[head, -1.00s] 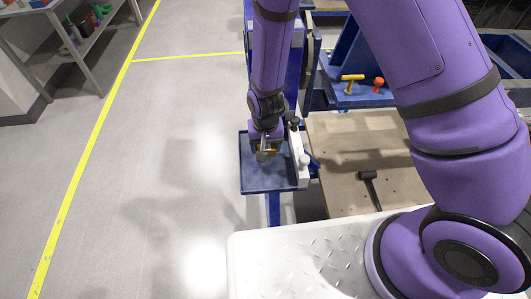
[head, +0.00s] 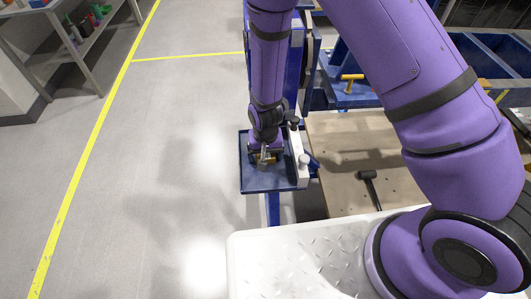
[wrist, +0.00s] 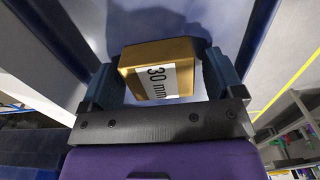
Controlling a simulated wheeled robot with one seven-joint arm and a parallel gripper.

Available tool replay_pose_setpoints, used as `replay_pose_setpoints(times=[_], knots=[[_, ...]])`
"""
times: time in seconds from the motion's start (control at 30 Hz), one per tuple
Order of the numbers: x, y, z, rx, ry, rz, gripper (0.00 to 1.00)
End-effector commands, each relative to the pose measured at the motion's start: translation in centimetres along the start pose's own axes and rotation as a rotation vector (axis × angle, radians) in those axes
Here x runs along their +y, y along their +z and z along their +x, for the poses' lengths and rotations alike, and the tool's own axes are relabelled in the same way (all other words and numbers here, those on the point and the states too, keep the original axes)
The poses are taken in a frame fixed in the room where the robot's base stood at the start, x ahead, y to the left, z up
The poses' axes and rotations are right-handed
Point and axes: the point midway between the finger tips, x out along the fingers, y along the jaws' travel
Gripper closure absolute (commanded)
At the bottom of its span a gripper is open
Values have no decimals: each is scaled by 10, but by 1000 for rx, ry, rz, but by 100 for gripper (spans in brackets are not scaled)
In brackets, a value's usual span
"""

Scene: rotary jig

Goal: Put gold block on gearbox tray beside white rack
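The gold block (wrist: 155,58) has a white "30 mm" label and sits between the two fingers of my gripper (wrist: 163,75) in the wrist view. In the head view, my gripper (head: 265,157) points down over the blue gearbox tray (head: 262,184), and only a little of the gold block shows there. The white rack (head: 298,152) stands along the tray's right side, just right of my gripper. The block is low over the tray floor; I cannot tell whether it touches it.
A wooden bench top (head: 345,150) with a black mallet (head: 368,176) lies right of the tray. A blue holder with a yellow-handled part (head: 352,77) is behind it. A shelf (head: 70,45) stands far left. Open floor lies left of the tray.

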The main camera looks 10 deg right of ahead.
Motion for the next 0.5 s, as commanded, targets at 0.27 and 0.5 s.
replay_pose_setpoints(times=[0.27,0.5], knots=[[0,0,0,0,0,0,11],[-1,-1,-19,3,-2,-1,11]])
